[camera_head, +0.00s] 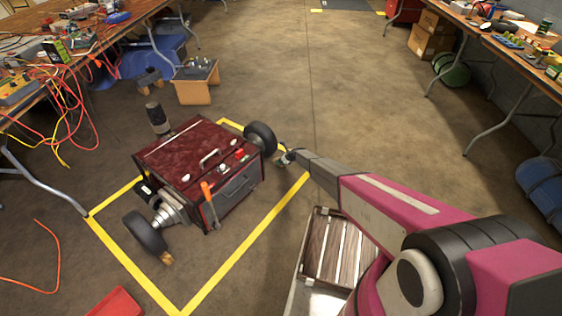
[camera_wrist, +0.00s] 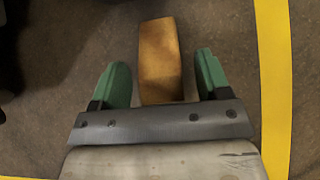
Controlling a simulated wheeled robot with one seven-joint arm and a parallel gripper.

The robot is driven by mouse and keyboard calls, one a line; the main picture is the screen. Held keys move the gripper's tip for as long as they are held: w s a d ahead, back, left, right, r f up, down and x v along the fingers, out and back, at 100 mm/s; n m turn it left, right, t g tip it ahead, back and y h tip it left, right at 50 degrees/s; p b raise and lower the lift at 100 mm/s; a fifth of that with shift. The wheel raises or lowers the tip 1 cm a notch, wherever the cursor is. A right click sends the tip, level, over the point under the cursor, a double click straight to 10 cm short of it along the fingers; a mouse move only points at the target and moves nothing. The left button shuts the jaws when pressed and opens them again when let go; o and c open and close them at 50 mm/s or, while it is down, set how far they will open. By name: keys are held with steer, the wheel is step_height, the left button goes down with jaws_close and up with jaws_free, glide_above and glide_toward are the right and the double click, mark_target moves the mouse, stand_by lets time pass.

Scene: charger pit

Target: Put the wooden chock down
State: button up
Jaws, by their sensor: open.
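The wooden chock (camera_wrist: 160,58) is an orange-brown block in the wrist view. It lies on the grey floor between the two green fingers of my gripper (camera_wrist: 162,85), with a gap to each finger. My gripper is open and not clamped on it. In the head view my gripper (camera_head: 284,158) is low beside the right wheel (camera_head: 261,138) of the dark red cart (camera_head: 190,165); the chock there cannot be made out. A second wooden chock (camera_head: 167,258) lies against the cart's left front wheel (camera_head: 145,232).
Yellow floor tape (camera_wrist: 272,85) runs right of my gripper and frames the cart (camera_head: 245,245). A wooden-slatted crate (camera_head: 338,248) sits below my arm.

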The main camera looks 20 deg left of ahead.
steer(key=s+d+r+n+g+h, duration=0.1)
steer(key=s+d+r+n, duration=0.3)
steer(key=s+d+r, duration=0.55)
steer(key=s+d+r+n+h, duration=0.1)
steer(key=s+d+r+n, duration=0.3)
steer(key=d+r, duration=0.95)
steer(key=s+d+r+n+g+h, duration=0.1)
steer(key=s+d+r+n, duration=0.45)
steer(key=d+r, duration=0.6)
steer(key=s+d+r+n+h, duration=0.2)
steer(key=s+d+r+n, duration=0.2)
steer(key=s+d+r, duration=0.4)
steer(key=s+d+r+n+g+h, duration=0.1)
steer(key=s+d+r+n+h, duration=0.2)
steer(key=s+d+r, duration=0.6)
steer(key=s+d+n, duration=0.1)
steer(key=s+d, duration=0.2)
steer(key=s, duration=0.2)
steer(key=shift+s+n, duration=0.35)
